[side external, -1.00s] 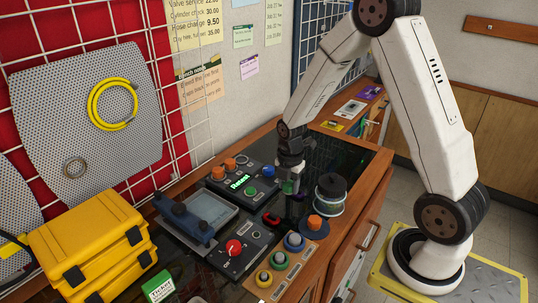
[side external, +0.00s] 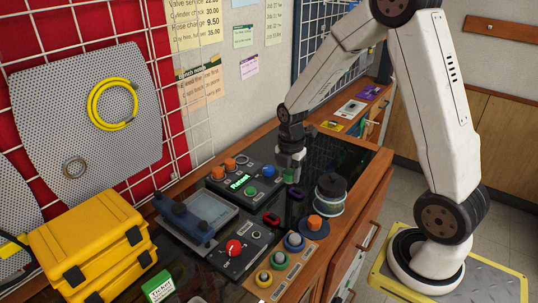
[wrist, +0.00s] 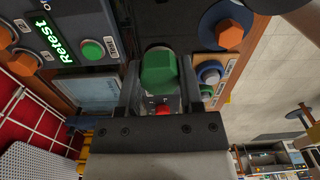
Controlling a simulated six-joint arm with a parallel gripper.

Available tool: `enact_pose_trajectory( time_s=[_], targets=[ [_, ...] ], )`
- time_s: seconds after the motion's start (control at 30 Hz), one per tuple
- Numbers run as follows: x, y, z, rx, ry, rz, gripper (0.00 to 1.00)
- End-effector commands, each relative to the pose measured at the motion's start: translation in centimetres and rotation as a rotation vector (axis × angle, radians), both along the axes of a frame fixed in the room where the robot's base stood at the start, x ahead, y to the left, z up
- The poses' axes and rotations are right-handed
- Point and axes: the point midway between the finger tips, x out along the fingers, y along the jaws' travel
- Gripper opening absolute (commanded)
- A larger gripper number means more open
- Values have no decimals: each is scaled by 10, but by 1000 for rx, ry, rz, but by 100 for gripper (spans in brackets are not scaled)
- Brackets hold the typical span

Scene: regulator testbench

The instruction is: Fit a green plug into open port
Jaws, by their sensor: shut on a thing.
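My gripper (side external: 291,163) is shut on a green plug (side external: 289,175) and holds it above the dark bench top, to the right of the test panel. In the wrist view the green plug (wrist: 158,72) is a hexagonal head between the two fingers.
A black-topped round canister (side external: 330,192) and an orange-capped part (side external: 314,225) stand right of the panel. Red (side external: 271,218) and purple (side external: 298,193) small parts lie on the bench. A blue device (side external: 184,218), red-knob box (side external: 236,248) and yellow case (side external: 90,240) stand left and in front.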

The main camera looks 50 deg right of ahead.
Motion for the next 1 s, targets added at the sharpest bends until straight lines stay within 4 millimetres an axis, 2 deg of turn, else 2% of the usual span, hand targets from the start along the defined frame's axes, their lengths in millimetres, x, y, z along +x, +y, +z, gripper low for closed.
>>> enact_pose_trajectory(
  time_s=[0.17,0.37,1.0],
  targets=[
    [3,-1,0,0,0,0,0],
    [19,-6,0,0,0,0,0],
    [125,-38,-2,0,-1,0,0]
  ],
)
